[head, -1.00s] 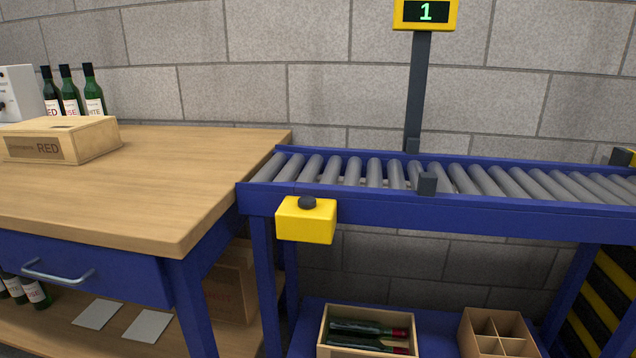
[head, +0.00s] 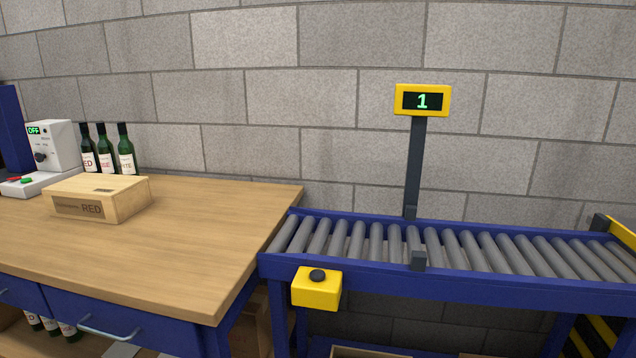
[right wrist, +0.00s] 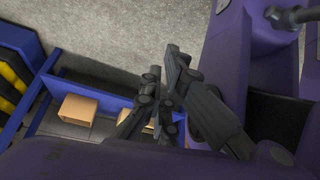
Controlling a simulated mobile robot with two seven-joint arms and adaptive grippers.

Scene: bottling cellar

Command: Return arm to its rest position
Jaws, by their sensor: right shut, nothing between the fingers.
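My right gripper (right wrist: 165,88) shows in the right wrist view with its dark fingers together and nothing between them. It hangs over the floor beside the blue conveyor stand, close to my own purple body parts. Neither gripper shows in the head view, and my left gripper is in no view.
A roller conveyor (head: 460,285) with a yellow button box (head: 317,290) and a display reading 1 (head: 422,101) stands at right. A wooden workbench (head: 190,240) at left carries a closed box marked RED (head: 95,198), several bottles and a white device reading OFF (head: 52,148). Cardboard boxes (right wrist: 78,109) sit low.

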